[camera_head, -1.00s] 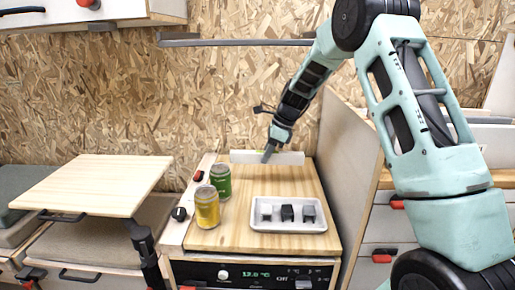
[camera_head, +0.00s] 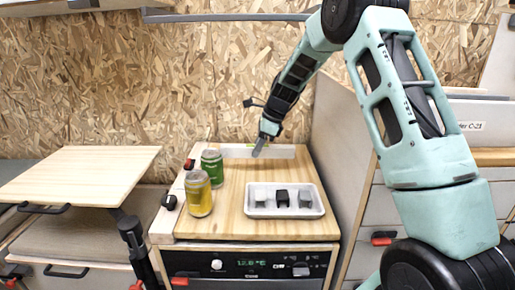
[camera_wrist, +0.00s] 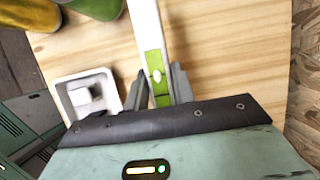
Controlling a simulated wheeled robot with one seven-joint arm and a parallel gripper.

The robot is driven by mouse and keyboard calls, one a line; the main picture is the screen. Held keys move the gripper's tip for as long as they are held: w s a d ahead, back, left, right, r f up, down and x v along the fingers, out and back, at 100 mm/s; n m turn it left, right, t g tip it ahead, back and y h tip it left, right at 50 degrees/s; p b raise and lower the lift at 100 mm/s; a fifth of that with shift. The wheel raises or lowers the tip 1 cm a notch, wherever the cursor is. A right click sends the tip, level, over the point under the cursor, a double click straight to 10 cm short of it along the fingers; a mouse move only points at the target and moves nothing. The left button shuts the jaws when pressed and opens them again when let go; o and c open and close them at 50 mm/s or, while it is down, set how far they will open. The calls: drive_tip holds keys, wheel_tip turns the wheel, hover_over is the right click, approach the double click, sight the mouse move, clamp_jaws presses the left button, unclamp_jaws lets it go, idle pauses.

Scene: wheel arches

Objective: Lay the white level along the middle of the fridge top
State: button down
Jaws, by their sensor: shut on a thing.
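The white level (camera_head: 284,152) is a long white bar with a green middle part, seen clearly in the wrist view (camera_wrist: 146,20). It lies across the picture at the back edge of the fridge top (camera_head: 229,222), a pale wooden board. My gripper (camera_head: 257,152) is shut on the level at its green part, with a finger on each side in the wrist view (camera_wrist: 161,88). I cannot tell whether the level touches the wood or hangs just above it. Part of it is hidden behind my gripper.
A yellow can (camera_head: 199,195) and a green can (camera_head: 212,167) stand at the left of the fridge top. A white tray (camera_head: 284,213) with small blocks sits at the front right. A tall panel (camera_head: 338,150) borders the right side. The middle wood is clear.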

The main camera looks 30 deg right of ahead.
drive_tip(key=shift+f+b, duration=1.85)
drive_tip(key=shift+b, duration=0.05)
drive_tip(key=shift+f, duration=1.1)
drive_tip(key=c, duration=1.1)
unclamp_jaws()
